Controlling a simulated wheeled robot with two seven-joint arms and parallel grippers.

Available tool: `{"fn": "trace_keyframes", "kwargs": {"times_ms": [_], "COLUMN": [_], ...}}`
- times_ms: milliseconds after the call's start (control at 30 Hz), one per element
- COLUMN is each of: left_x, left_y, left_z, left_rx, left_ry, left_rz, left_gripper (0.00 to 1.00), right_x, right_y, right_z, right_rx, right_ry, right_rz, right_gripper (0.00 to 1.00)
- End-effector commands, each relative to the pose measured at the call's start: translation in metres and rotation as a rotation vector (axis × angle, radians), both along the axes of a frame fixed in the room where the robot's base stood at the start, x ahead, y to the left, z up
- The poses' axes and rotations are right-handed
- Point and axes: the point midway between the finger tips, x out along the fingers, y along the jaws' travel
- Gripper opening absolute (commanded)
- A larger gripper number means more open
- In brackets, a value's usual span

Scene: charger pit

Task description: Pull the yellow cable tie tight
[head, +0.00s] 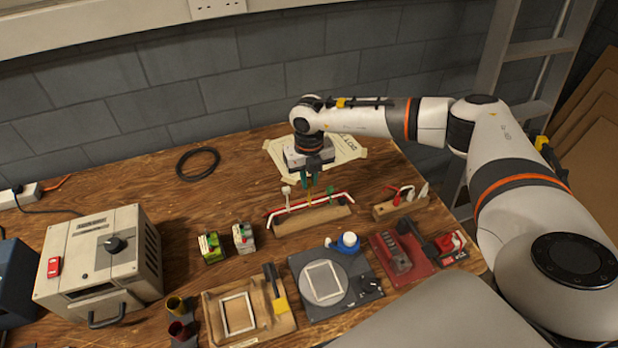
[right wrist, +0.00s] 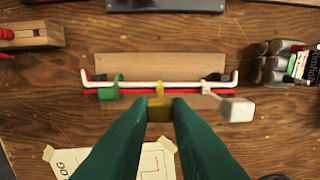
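The yellow cable tie (right wrist: 160,89) sits around the white and red cables in the middle of a wooden block (head: 312,218). Its tail stands up, and a yellow tab (right wrist: 160,110) at its end is between my right fingertips. My right gripper (head: 310,183) points down above the block, its green fingers shut on that tab. A green tie (right wrist: 110,88) and a white tie (right wrist: 236,109) sit on the same cables, to either side of the yellow one. My left gripper is not in view.
A small wooden rack (head: 400,207) stands right of the block. A turntable device (head: 333,283), a red tray (head: 399,262) and a wooden tray (head: 207,305) lie in front. A grey power box (head: 100,262) stands left. Bare table surrounds the black ring (head: 197,162).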

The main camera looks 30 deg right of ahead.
Motion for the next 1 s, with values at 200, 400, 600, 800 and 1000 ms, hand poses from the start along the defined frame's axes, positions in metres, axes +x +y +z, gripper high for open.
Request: {"fn": "trace_keyframes", "kwargs": {"times_ms": [200, 400, 600, 800, 1000], "left_x": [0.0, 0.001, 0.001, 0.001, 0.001], "left_y": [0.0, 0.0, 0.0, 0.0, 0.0], "left_z": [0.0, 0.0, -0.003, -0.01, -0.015], "left_rx": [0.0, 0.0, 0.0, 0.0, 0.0], "left_ry": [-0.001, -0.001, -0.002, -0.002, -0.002], "left_rz": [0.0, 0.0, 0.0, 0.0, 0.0], "left_gripper": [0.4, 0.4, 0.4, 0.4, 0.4], "right_x": [0.0, 0.0, 0.001, 0.001, 0.001], "right_y": [0.0, 0.0, -0.001, -0.001, 0.0], "right_z": [0.0, 0.0, 0.019, 0.061, 0.099], "right_rx": [0.0, 0.0, 0.001, 0.002, 0.001], "right_ry": [-0.001, -0.001, -0.003, -0.007, -0.004], "right_rz": [0.0, 0.0, -0.002, 0.0, 0.0], "right_gripper": [0.4, 0.4, 0.4, 0.4, 0.4]}}
